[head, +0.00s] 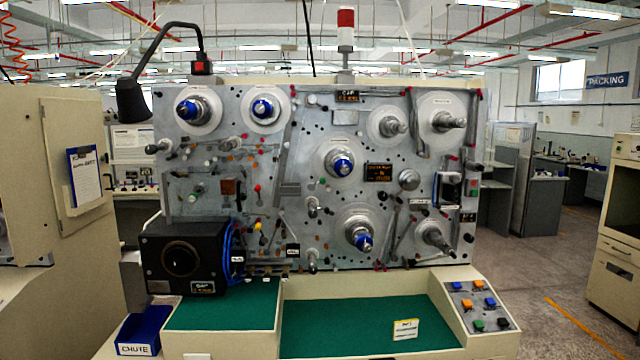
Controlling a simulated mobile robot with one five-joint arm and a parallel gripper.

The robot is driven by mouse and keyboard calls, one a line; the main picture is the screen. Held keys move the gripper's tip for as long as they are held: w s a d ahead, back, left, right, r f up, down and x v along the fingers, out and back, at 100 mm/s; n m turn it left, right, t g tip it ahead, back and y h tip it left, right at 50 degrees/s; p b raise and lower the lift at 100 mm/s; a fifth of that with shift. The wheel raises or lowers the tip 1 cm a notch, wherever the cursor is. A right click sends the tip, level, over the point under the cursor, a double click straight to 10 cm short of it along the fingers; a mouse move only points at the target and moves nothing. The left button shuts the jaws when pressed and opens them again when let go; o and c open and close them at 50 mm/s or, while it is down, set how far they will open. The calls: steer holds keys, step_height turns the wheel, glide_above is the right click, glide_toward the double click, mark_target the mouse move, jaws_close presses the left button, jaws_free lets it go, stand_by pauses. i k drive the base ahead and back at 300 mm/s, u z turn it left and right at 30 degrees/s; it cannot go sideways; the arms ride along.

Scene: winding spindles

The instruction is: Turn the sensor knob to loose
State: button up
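A large round black knob (181,259) is on the front of a black box (160,283) at the lower left of the winding machine. A small label (203,287) sits below it, too small to read. A smaller grey round knob (409,179) is on the right half of the grey panel. I cannot tell which is the sensor knob, nor what setting either one is at. My gripper and arm are not in view.
The panel (290,190) carries several spindles, some with blue hubs (343,166). A green work surface (360,325) lies below, with a button box (480,306) at right and a blue CHUTE bin (145,328) at left. A beige cabinet (65,300) stands left; floor at right is open.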

mark_target(455, 179)
steer(key=u, duration=2.1)
steer(key=k, duration=1.35)
steer(key=z, duration=0.95)
steer(key=i, duration=1.05)
steer(key=u, duration=0.05)
